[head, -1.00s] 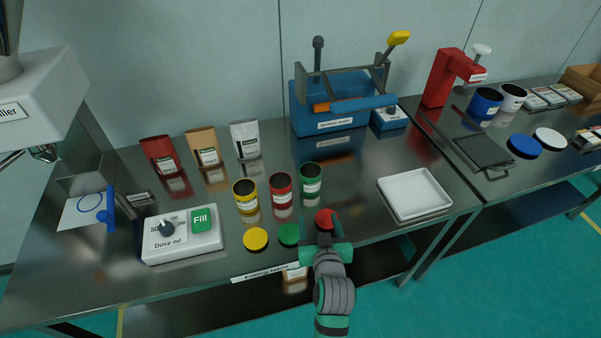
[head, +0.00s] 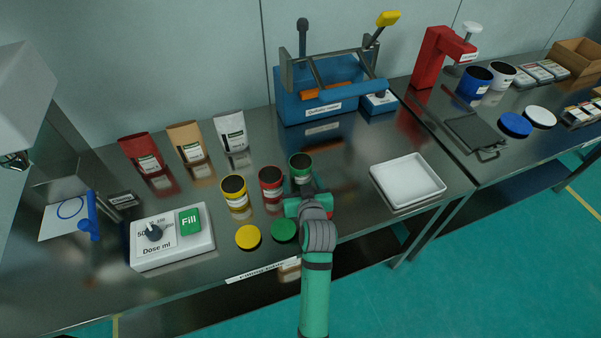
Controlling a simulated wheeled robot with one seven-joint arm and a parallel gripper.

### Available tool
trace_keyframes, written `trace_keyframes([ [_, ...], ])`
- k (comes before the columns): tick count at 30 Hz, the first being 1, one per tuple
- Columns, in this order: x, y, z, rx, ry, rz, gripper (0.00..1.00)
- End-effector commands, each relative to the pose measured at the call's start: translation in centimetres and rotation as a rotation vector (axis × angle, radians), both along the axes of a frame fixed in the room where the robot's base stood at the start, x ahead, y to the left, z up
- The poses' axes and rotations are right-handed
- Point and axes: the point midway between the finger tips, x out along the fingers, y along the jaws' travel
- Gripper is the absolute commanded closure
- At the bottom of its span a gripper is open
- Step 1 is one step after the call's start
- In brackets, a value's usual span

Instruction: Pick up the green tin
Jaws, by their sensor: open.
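The green tin (head: 300,167) stands upright on the steel table, at the right end of a row with a red tin (head: 271,184) and a yellow tin (head: 234,193). It is open at the top and dark inside. My gripper (head: 304,198) is open, just in front of the green tin and low over the table. The tin's lower part is partly hidden by my gripper. I cannot tell whether the fingers reach around the tin.
A yellow lid (head: 248,237) and a green lid (head: 284,230) lie in front of the tins. A white tray (head: 408,181) is to the right. The dosing box (head: 172,237) is to the left, pouches (head: 231,131) behind.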

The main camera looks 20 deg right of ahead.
Motion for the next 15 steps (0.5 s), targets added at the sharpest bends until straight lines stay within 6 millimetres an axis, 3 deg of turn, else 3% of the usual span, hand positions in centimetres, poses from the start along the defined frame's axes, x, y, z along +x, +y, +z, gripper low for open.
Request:
trace_keyframes([
  [7, 3.0, -1.4, -1.1, 0.0, 0.0, -0.015, 0.36],
  [15, 3.7, -1.3, -1.5, 0.0, 0.001, -0.014, 0.36],
])
